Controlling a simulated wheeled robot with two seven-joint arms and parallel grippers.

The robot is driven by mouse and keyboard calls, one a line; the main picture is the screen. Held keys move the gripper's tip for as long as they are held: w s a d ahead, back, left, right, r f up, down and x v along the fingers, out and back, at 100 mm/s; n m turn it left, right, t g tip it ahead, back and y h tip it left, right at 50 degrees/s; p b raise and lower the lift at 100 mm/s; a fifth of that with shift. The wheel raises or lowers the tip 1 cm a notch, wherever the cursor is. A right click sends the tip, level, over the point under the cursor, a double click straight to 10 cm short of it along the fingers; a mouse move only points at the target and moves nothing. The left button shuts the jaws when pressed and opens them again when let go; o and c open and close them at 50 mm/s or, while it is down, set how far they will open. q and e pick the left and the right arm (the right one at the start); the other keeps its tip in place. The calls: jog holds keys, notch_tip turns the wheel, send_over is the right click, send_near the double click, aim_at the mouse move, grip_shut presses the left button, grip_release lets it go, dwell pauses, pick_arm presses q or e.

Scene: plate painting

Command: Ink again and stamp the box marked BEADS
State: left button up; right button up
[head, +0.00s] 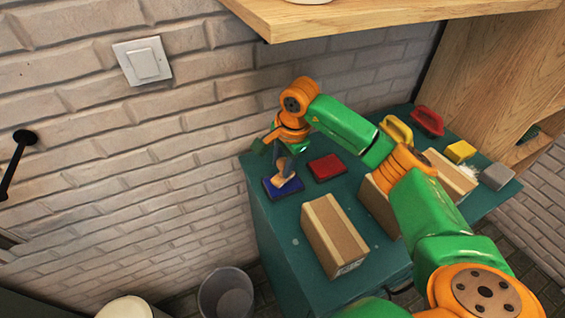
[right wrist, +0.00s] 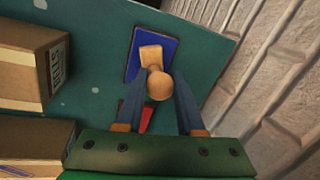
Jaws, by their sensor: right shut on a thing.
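My right gripper (head: 283,160) is shut on a wooden stamp (head: 285,176), seen between the fingers (right wrist: 160,84) in the right wrist view, where the stamp (right wrist: 157,86) shows a round knob and a block-shaped foot. The stamp is over the blue ink pad (head: 270,187), also in the right wrist view (right wrist: 167,46); I cannot tell whether it touches. A cardboard box (head: 326,232) with a label on its end stands nearer the front. My left gripper is out of view.
A red pad (head: 327,167) lies beside the blue one. More boxes (head: 452,172) stand to the right, partly behind my right arm. Yellow (head: 460,151), grey (head: 497,177) and red (head: 428,120) items lie at the far right. A wooden shelf (head: 380,20) overhangs the green table.

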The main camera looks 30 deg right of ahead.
jog(key=shift+w+d+f, duration=0.1)
jog(key=shift+f+b, duration=0.5)
dwell(1.3)
jog(key=p+v, duration=0.2)
jog(key=w+p+v, duration=0.1)
jog(key=p+v, duration=0.2)
jog(key=v, duration=0.2)
jog(key=shift+w+r+p, duration=0.2)
jog(key=shift+w+p, duration=0.05)
jog(key=shift+p, duration=0.15)
jog(key=shift+f, duration=0.1)
